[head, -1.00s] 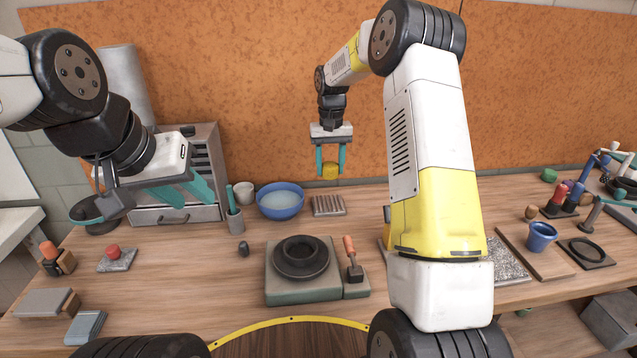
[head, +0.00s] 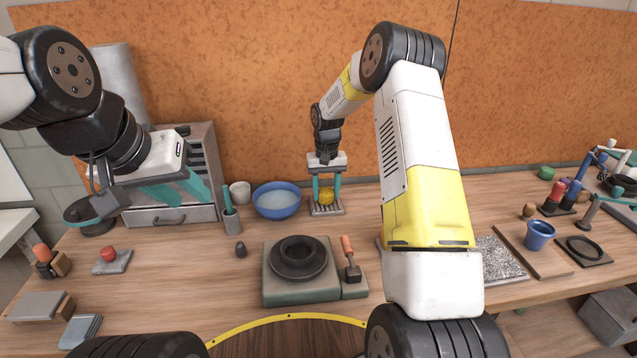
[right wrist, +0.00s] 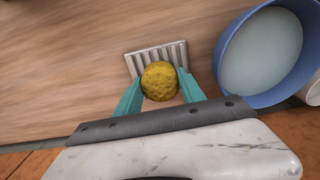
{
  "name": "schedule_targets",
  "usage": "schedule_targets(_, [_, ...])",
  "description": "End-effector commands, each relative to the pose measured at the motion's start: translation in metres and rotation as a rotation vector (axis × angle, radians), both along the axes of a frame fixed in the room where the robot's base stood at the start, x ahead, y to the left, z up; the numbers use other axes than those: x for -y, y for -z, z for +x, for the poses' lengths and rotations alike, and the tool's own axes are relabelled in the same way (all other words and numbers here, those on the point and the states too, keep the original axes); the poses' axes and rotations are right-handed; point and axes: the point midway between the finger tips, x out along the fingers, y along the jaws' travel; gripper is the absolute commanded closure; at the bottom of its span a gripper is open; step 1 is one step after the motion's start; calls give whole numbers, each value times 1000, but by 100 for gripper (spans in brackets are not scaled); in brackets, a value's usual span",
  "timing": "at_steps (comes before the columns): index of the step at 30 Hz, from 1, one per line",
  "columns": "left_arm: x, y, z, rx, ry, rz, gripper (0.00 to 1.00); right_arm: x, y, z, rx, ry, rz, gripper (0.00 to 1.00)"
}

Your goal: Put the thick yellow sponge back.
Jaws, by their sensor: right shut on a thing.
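The thick yellow sponge (head: 326,196) is round and sits between the teal fingers of my right gripper (head: 327,192), which is shut on it. It is at the slatted grey rack (head: 327,209) beside the blue bowl. In the right wrist view the sponge (right wrist: 160,81) overlaps the near part of the rack (right wrist: 150,54); I cannot tell whether it touches the slats. My left gripper (head: 180,190) is at the far left, above the table in front of the drawer cabinet, its teal fingers seen from the side with no thing visible between them.
Table between rack and wheel block is clear.

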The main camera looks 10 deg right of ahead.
Motion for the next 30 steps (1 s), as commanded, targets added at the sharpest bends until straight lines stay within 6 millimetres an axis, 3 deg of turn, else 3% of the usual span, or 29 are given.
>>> schedule_targets(5, [0,0,0,0,0,0,64,0,3,0,-1,0,0,92])
schedule_targets(6, [0,0,0,0,0,0,64,0,2,0,-1,0,0,46])
schedule_targets(9, [0,0,0,0,0,0,64,0,2,0,-1,0,0,32])
schedule_targets(20, [0,0,0,0,0,0,64,0,-2,0,1,0,0,32])
schedule_targets(23, [0,0,0,0,0,0,64,0,-15,1,2,0,0,32])
schedule_targets(30, [0,0,0,0,0,0,64,0,-66,1,4,1,0,32])
